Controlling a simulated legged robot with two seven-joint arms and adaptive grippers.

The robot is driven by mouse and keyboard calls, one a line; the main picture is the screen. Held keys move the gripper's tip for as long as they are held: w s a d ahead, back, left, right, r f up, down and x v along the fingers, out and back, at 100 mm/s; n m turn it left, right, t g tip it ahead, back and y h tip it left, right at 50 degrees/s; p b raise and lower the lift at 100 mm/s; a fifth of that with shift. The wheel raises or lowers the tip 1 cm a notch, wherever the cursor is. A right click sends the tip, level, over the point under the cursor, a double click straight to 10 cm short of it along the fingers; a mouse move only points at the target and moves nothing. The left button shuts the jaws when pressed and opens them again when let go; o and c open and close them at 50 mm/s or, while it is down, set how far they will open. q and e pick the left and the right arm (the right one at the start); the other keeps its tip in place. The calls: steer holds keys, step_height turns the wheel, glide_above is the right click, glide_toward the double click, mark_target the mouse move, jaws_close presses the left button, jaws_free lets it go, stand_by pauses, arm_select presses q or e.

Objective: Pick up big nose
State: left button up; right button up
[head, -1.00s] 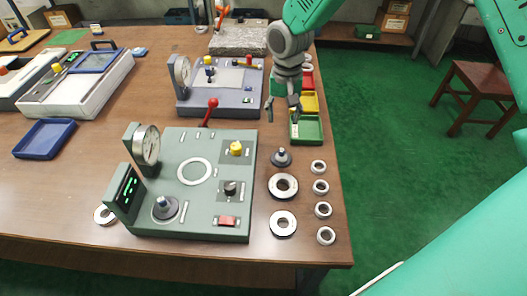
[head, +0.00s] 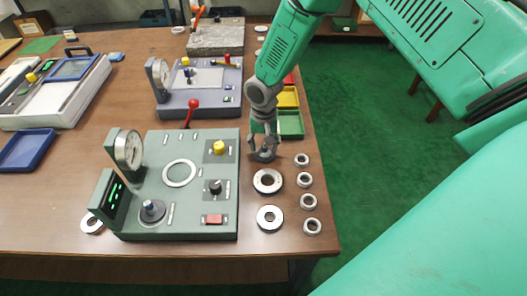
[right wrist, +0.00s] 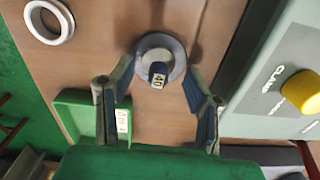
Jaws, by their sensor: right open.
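The nose (head: 265,156) is a grey round-flanged piece with a dark upright stub, standing on the table right of the green-grey gauge station. In the right wrist view the nose (right wrist: 160,50) shows a small label reading 40. My right gripper (head: 262,148) is open and points down over it; in the right wrist view its two fingers (right wrist: 159,80) lie either side of the stub, with gaps. A similar nose (head: 151,211) sits on the station (head: 196,188). Neither is marked "big". My left gripper is not in view.
Two large rings (head: 267,181) (head: 270,218) and a column of small rings (head: 304,180) lie close by, near the table's right edge. A green tray (head: 291,124) is just behind the gripper. The station's side is close on the left.

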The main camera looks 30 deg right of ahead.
steer(key=shift+f, duration=0.5)
steer(key=shift+d, duration=0.1)
steer(key=shift+c, duration=0.3)
jaws_close()
steer(key=shift+s, duration=0.15)
